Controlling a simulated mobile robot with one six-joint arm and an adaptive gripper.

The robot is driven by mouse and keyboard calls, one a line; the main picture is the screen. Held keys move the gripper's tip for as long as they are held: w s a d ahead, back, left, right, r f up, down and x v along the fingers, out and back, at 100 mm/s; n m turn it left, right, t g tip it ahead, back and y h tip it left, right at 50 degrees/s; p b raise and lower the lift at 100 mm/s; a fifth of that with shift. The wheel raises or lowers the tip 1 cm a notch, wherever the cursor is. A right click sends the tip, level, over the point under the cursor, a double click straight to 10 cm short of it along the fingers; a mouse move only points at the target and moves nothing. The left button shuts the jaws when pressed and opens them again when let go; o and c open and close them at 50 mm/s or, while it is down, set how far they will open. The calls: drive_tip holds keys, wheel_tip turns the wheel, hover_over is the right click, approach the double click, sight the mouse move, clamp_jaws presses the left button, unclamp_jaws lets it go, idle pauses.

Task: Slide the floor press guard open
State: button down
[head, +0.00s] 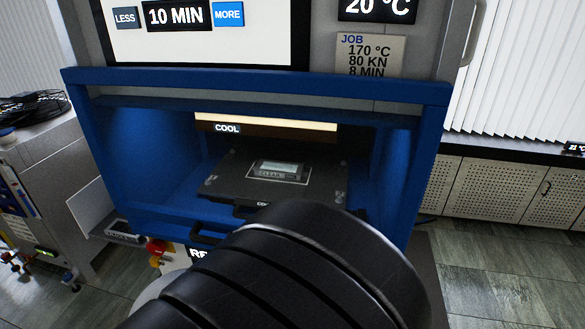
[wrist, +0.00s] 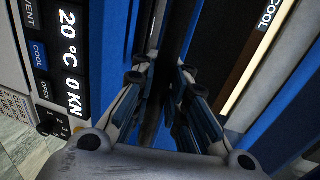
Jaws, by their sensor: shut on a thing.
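The floor press (head: 115,150) is a blue frame with an open-looking bay in the head view. I cannot make out a clear guard panel across the bay. A black handle (head: 205,236) shows low at the front left of the bay, its right side hidden by my arm. My gripper is hidden behind my arm in the head view. In the wrist view my gripper (wrist: 163,88) is shut on a dark bar (wrist: 176,32), which looks like the guard handle. The exact contact is in shadow.
Inside the bay, a dark plate (head: 225,188) carries a small labelled device (head: 280,169) below a COOL strip (head: 265,125). A red knob (head: 156,247) stands low left. A grey cabinet (head: 60,150) stands left; perforated cupboards (head: 490,190) stand right. Tiled floor (head: 490,290) is clear at lower right.

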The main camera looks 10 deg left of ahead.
sight(239, 163)
wheel_tip(239, 163, up, 18)
drive_tip(key=p, duration=1.8)
drive_tip(key=shift+a+r, duration=0.1)
drive_tip(key=c, duration=2.1)
unclamp_jaws()
drive_tip(key=shift+o, duration=1.4)
drive_tip(key=shift+s, duration=0.35)
drive_tip(key=shift+o, duration=1.1)
drive_tip(key=shift+w, duration=0.25)
drive_tip(key=shift+s, duration=0.1)
